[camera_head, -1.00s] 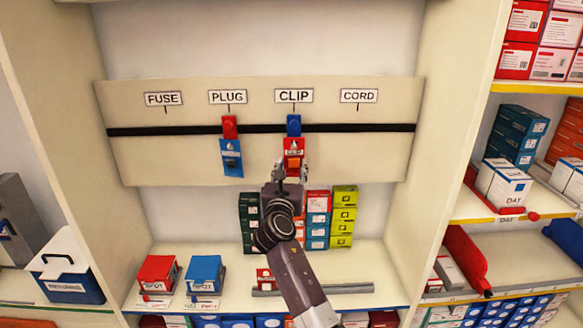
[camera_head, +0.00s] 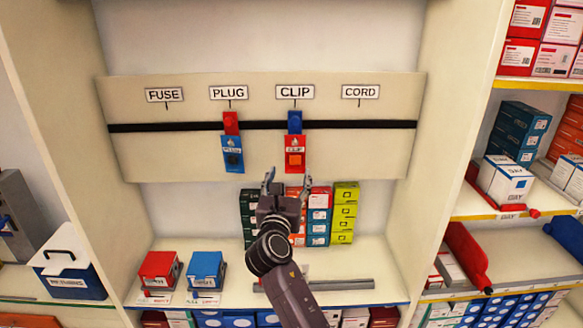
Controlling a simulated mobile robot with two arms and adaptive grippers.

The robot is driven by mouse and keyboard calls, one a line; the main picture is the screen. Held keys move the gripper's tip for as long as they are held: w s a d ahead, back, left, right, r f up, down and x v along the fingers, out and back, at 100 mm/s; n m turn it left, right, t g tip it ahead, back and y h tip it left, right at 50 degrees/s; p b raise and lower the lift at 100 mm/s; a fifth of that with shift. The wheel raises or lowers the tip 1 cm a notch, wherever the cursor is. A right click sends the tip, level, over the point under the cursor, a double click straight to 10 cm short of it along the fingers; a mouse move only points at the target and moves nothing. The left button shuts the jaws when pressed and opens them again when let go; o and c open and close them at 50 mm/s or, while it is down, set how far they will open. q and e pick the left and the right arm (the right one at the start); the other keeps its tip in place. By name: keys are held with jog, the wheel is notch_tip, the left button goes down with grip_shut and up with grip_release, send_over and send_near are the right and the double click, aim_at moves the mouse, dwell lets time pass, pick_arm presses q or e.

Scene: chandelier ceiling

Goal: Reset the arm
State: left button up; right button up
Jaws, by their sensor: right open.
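My right gripper (camera_head: 287,184) is open and empty in the head view. It is just below the hanging board (camera_head: 380,155), with its fingertips spread and pointing up. A red packet (camera_head: 295,160) hangs from a blue clip (camera_head: 294,122) under the CLIP label, above and slightly right of the gripper, and looks apart from it. A blue packet (camera_head: 232,160) hangs from a red clip (camera_head: 231,123) under the PLUG label. My left gripper is not in view.
Stacks of small boxes (camera_head: 343,212) stand on the shelf behind the gripper. A red box (camera_head: 160,270) and a blue box (camera_head: 206,270) sit at the shelf's left. A grey bar (camera_head: 345,284) lies along the shelf. Side panels (camera_head: 450,150) bound the bay.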

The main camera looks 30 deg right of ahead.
jog(key=s+a+f+m+g+y, duration=0.35)
jog(key=s+f+m, duration=0.35)
jog(key=s+f, duration=0.3)
jog(key=s+a+f+m+g+y, duration=0.2)
jog(key=s+a+f+m+y, duration=0.15)
jog(key=s+f+m, duration=0.7)
jog(key=s+a+f+m+g+y, duration=0.35)
jog(key=s+a+f, duration=0.2)
jog(key=s, duration=0.35)
jog(key=s+a+f+m+g+y, duration=0.2)
jog(key=s+a+f+m, duration=0.25)
jog(key=s+a, duration=0.4)
notch_tip(320, 180, down, 29)
jog(key=s+d+g+b, duration=0.1)
jog(key=s+d+b, duration=0.1)
jog(key=b, duration=0.2)
jog(key=s+d+f+g+b, duration=0.1)
jog(key=s+d+f+b, duration=0.2)
jog(key=s+f, duration=1.4)
notch_tip(320, 180, down, 3)
jog(key=shift+s+f, duration=0.1)
jog(key=shift+s, duration=0.2)
